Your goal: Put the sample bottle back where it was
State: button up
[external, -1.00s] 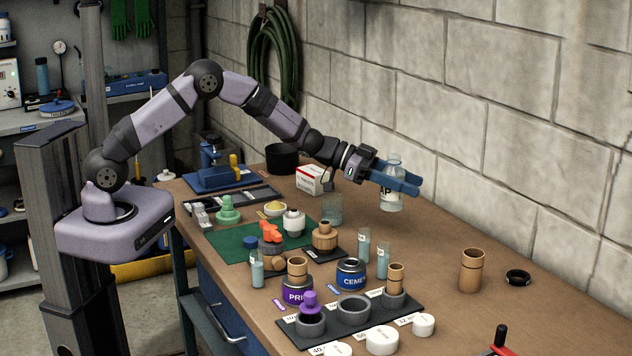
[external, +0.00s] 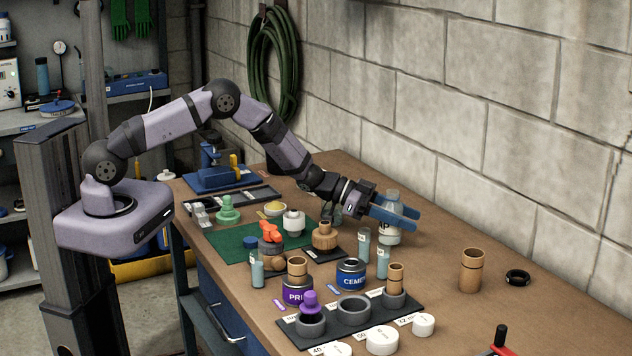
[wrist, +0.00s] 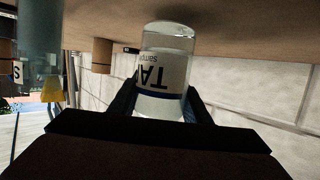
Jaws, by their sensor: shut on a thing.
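The sample bottle (external: 391,232) is a clear bottle with a white label, upright near the wall side of the bench. In the wrist view the bottle (wrist: 165,75) sits between the fingers, its label partly readable and upside down. My gripper (external: 396,217) is shut on the bottle, its blue fingers on either side of it. The bottle's base is at or very near the bench top; I cannot tell whether it touches. The blue fingers hide part of the bottle in the external view.
Small clear vials (external: 364,245) stand just in front of the bottle. A blue cement can (external: 351,274) and a dark fitting tray (external: 352,322) are nearer the front. Bench between bottle and cylinder is clear.

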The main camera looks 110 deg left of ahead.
jog(key=shift+f, duration=0.45)
jog(key=shift+f, duration=0.25)
jog(key=o, duration=1.1)
jog(key=shift+r, duration=0.15)
